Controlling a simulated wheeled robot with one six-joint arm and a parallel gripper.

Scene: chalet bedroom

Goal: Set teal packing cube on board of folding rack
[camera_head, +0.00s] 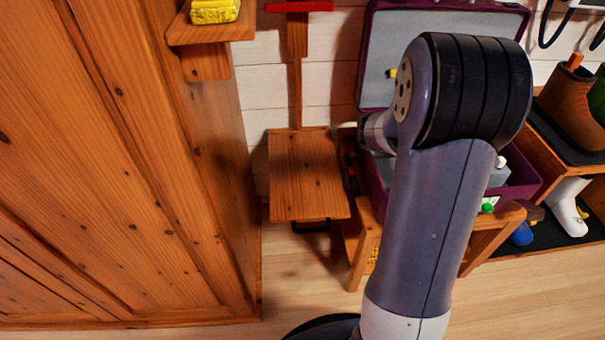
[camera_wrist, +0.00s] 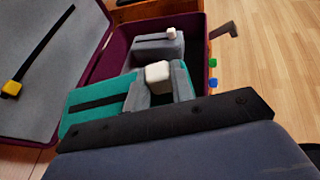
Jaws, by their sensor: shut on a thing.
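The teal packing cube (camera_wrist: 88,92), with a black strap across it, is in the wrist view at the open suitcase's near side. My gripper (camera_wrist: 158,88) is shut on its white knob (camera_wrist: 157,71), between two grey fingers. I cannot tell whether the cube is clear of the suitcase floor. In the head view my arm hides the cube and the gripper. The folding rack's wooden board (camera_head: 305,172) lies left of the suitcase, flat and bare, with a black handle (camera_head: 312,227) at its front edge.
The purple suitcase (camera_head: 522,182) stands open on a wooden bench (camera_head: 484,241). A grey cube with a white knob (camera_wrist: 155,49) lies in it. A tall wooden cabinet (camera_head: 120,160) borders the board on the left. A shoe shelf (camera_head: 555,150) stands at right. Floor in front is clear.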

